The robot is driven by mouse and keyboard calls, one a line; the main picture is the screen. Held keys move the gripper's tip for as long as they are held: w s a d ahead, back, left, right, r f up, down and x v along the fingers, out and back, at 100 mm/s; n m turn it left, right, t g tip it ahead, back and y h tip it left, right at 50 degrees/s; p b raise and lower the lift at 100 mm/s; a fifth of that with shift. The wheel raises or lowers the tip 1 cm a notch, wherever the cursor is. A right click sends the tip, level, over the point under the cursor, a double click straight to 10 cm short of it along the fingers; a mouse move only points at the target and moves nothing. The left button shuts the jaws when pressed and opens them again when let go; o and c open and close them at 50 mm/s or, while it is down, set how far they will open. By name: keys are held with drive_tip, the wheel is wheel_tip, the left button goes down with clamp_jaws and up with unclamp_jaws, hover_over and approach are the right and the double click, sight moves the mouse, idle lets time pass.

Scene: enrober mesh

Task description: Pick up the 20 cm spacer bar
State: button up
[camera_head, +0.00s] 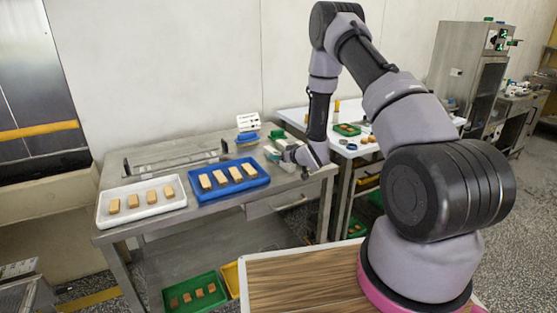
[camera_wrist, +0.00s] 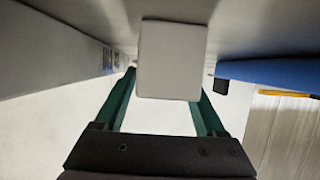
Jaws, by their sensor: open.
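In the wrist view a pale grey block (camera_wrist: 172,60) with a squarish face shows between my two green fingers. It may be the end of the spacer bar, but its length is hidden from this side. It rests against the grey table surface, which fills the top of that view. My gripper (camera_head: 273,151) is open, low over the right end of the steel table (camera_head: 235,215), just right of the blue tray. In the wrist view my gripper (camera_wrist: 165,88) has its fingers on either side of the block; whether they touch it is unclear.
A blue tray (camera_head: 246,186) and a white tray (camera_head: 105,217) hold tan bars on the table. A blue box (camera_head: 247,138), a white sign (camera_head: 248,122) and a green item (camera_head: 277,134) stand behind my gripper. A second table (camera_head: 320,119) adjoins at right.

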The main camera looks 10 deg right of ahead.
clamp_jaws()
drive_tip(key=shift+r, duration=0.15)
